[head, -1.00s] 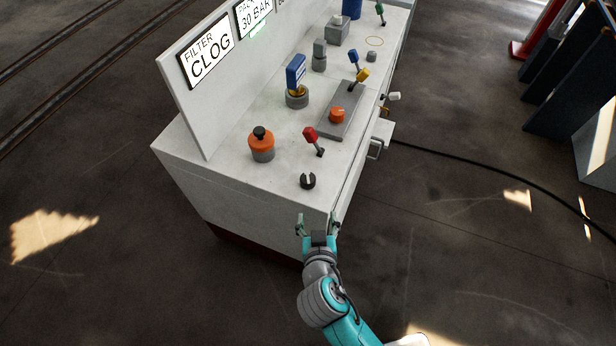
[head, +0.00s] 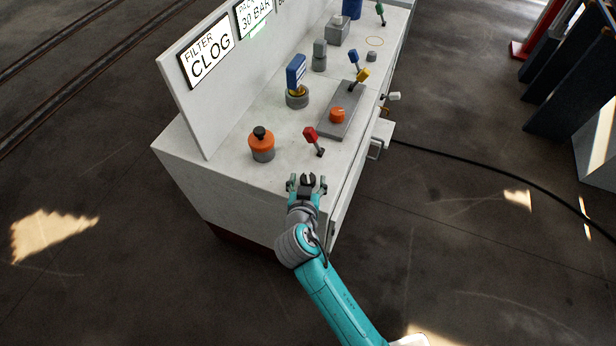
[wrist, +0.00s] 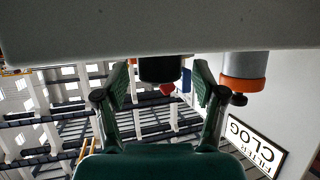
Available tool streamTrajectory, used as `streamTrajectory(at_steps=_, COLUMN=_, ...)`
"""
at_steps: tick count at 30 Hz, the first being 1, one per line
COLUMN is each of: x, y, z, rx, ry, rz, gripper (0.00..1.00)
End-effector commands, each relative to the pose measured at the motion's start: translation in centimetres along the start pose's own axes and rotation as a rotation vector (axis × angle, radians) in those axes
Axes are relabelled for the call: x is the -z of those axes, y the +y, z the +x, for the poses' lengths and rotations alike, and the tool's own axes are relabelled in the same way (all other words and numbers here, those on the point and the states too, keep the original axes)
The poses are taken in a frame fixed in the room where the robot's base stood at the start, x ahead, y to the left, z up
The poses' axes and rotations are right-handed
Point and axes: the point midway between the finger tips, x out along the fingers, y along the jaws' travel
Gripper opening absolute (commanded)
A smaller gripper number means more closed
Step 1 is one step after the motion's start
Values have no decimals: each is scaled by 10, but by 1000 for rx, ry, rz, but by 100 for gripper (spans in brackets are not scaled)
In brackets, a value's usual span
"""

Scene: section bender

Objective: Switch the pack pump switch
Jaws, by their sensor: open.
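No label reading pack pump is legible, so I cannot tell which control that names. My gripper (head: 307,183) is open at the near end of the white console top. A small black notched knob (head: 308,179) stands between its fingers. In the wrist view, which is upside down, the dark knob (wrist: 160,70) sits between the two open green fingers (wrist: 161,82), with gaps seeming to show on both sides. A red-handled lever (head: 312,137) stands just beyond the gripper, and its red tip (wrist: 167,89) shows behind the knob in the wrist view.
An orange knob with a black top (head: 261,145) stands left of the gripper. Further along the console (head: 222,180) are an orange button (head: 337,115), a blue upright piece (head: 296,75) and blue, yellow and green levers. A sign panel (head: 180,90) walls the left side.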

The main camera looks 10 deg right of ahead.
Motion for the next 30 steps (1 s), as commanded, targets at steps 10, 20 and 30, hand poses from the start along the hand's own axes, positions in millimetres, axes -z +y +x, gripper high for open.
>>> streamTrajectory(at_steps=10, x=0, y=0, z=19, rx=1, ry=0, rz=-1, gripper=70)
streamTrajectory(at_steps=20, x=0, y=0, z=18, rx=1, ry=0, rz=-1, gripper=32)
streamTrajectory(at_steps=30, x=0, y=0, z=18, rx=10, ry=0, rz=-4, gripper=9)
